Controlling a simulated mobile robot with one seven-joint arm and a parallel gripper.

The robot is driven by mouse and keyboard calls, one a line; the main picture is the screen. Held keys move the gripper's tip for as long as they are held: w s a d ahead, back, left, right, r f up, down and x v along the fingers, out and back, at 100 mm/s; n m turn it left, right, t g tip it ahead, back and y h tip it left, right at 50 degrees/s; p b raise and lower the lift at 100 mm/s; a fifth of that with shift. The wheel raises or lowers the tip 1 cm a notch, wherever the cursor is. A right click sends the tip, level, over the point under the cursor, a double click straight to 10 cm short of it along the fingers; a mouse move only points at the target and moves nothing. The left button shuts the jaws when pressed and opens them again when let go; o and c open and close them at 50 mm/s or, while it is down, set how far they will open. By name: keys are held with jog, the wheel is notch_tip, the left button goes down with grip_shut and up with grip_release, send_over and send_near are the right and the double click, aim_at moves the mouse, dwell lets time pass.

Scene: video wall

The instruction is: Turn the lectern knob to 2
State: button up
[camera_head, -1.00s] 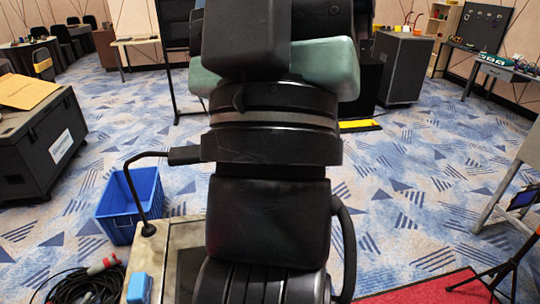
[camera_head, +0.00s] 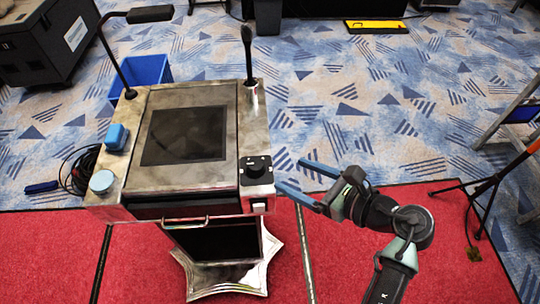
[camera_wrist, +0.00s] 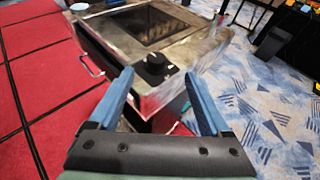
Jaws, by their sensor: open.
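The lectern (camera_head: 220,165) stands on the red carpet, with a flat dark screen (camera_head: 186,135) in its sloped top. The black knob (camera_head: 256,167) sits on a dark plate at the lectern's right side; any numbers on it are too small to read. My gripper (camera_head: 297,178) is to the right of the knob, open and empty, its two blue fingers pointing left toward the lectern. In the wrist view the knob (camera_wrist: 154,66) shows ahead, between and beyond the fingertips, not touched by them.
A white switch (camera_head: 259,207) is just below the knob. A gooseneck microphone (camera_head: 248,55) rises behind it, and a lamp arm (camera_head: 118,50) stands at the back left. A blue box (camera_head: 117,138) and round button (camera_head: 102,181) are on the left. A tripod (camera_head: 490,200) stands at right.

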aim_at(256, 164)
jog(key=p+x, duration=0.1)
jog(key=x, duration=0.3)
jog(key=f+x, duration=0.1)
jog(key=x, duration=0.3)
jog(key=p+x, duration=0.1)
jog(key=x, duration=0.4)
jog(key=shift+s+f+p, duration=0.2)
jog(key=shift+s+p, duration=0.1)
jog(key=shift+s, duration=0.15)
jog(key=shift+c, duration=0.4)
jog(key=shift+g, duration=0.3)
grip_shut()
jog(key=shift+a+r+p, duration=0.1)
jog(key=shift+p, duration=0.3)
